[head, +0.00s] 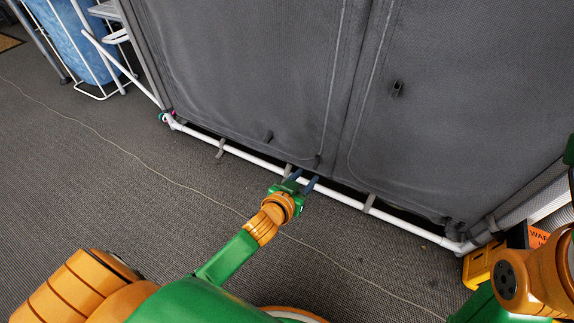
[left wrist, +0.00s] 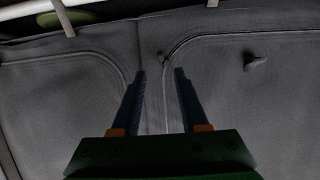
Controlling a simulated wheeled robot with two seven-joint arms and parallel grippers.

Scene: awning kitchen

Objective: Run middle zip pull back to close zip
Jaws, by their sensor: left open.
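A grey fabric cabinet front (head: 250,60) has curved zip lines and a vertical seam between two panels. A small dark zip pull (head: 317,160), the middle one, sits low on the left panel beside the seam; in the left wrist view it (left wrist: 163,58) shows just beyond and between my fingertips. My left gripper (head: 304,181) is open and empty, its two blue fingers pointing at the fabric just below the pull. The left wrist view shows the gap between the fingers (left wrist: 160,74). Whether a finger touches the fabric, I cannot tell. My right gripper is out of view.
Dark tabs show on the left panel (head: 267,136) and right panel (head: 397,88). A white pole (head: 250,157) runs along the cabinet's foot with grey straps. A white rack (head: 110,50) stands at upper left, a yellow box (head: 478,268) at lower right. Carpet in front is mostly clear.

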